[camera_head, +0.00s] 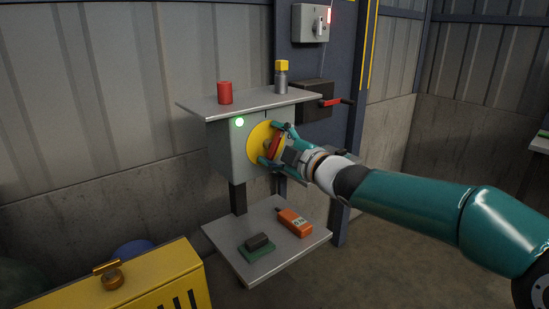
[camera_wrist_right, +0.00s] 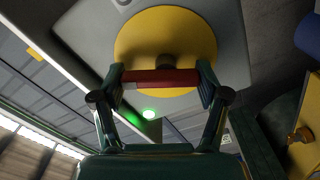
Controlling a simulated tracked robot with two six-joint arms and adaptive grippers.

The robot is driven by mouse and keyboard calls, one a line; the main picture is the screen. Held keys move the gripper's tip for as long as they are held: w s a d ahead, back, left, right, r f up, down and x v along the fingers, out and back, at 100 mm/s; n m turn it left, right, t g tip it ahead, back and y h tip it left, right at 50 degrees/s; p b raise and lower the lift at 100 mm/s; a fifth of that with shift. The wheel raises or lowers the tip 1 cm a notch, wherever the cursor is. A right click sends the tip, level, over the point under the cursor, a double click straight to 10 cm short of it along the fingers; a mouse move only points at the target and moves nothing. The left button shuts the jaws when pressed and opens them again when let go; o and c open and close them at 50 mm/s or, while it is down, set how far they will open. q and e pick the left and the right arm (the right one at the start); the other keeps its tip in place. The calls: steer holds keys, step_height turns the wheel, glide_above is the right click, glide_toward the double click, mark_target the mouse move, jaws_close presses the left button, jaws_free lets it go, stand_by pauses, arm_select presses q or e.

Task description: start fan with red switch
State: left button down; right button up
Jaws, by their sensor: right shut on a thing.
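The red switch handle (camera_wrist_right: 160,78) sits on a round yellow plate (camera_head: 257,138) on the front of a grey box (camera_head: 225,150). My right gripper (camera_head: 272,146) is shut on the red switch handle, with one finger at each end of it in the right wrist view (camera_wrist_right: 160,84). A green lamp (camera_head: 239,122) glows on the box, up and left of the plate; it also shows in the right wrist view (camera_wrist_right: 148,114). No fan can be made out. My left gripper is not in view.
A red cylinder (camera_head: 225,93) and a yellow-capped bottle (camera_head: 281,78) stand on the shelf above. The lower shelf (camera_head: 222,240) holds an orange device (camera_head: 294,222) and a dark block (camera_head: 258,242). A red lever (camera_head: 337,102) juts out right of the box. A yellow cabinet (camera_head: 150,285) stands front left.

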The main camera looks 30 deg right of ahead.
steer(key=n, duration=0.1)
steer(key=n+b, duration=0.1)
steer(key=shift+a+f+n+b, duration=0.25)
steer(key=shift+f+n+b, duration=0.05)
steer(key=shift+f+n, duration=0.1)
steer(key=shift+n+b, duration=0.65)
steer(key=shift+n, duration=0.65)
steer(key=o, duration=1.2)
steer(key=shift+a, duration=0.1)
steer(key=shift+c, duration=0.2)
steer(key=shift+r, duration=0.15)
steer(key=shift+r, duration=0.1)
steer(key=shift+s+d, duration=0.2)
steer(key=shift+s, duration=0.3)
steer(key=s, duration=1.1)
steer(key=shift+d, duration=0.3)
